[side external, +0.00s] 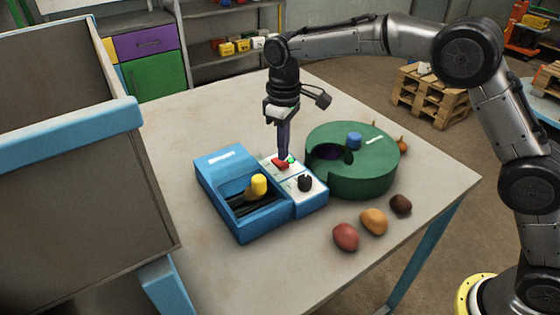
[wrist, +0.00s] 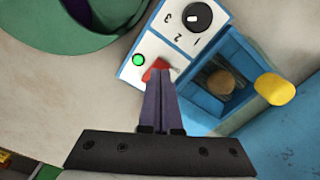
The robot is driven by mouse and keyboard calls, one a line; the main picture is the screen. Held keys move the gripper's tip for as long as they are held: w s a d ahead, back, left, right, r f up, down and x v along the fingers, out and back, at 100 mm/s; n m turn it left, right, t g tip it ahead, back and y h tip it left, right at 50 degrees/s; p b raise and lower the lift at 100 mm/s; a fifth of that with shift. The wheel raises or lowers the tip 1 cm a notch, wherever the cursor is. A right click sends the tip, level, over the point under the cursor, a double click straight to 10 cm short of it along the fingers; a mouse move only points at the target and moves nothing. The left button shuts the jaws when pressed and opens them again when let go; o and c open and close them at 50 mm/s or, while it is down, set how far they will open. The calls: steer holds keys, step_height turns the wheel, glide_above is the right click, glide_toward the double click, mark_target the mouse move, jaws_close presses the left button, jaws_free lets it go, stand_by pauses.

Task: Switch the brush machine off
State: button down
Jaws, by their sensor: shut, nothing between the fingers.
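The blue brush machine (side external: 240,226) stands on the table, with an open trough on its left part and a white control panel (side external: 308,194) on its right part. The panel carries a red switch (wrist: 157,67), a green light (wrist: 139,60) that looks lit, and a black dial (wrist: 197,17) with numbers beside it. A yellow knob (side external: 259,184) rises from the trough area. My gripper (side external: 283,157) is shut, pointing down with its fingertips at the red switch. The tips partly cover the switch, and I cannot tell whether they touch it.
A round green container (side external: 365,178) with a blue knob stands right beside the panel. Several potato-like lumps, including a red one (side external: 345,237), lie at the table's right front. A large blue-edged bin (side external: 75,190) stands at the left. The table front is clear.

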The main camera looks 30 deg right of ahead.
mark_target(283, 164)
steer(key=shift+f, duration=1)
stand_by(1.0)
steer(key=shift+r, duration=3.5)
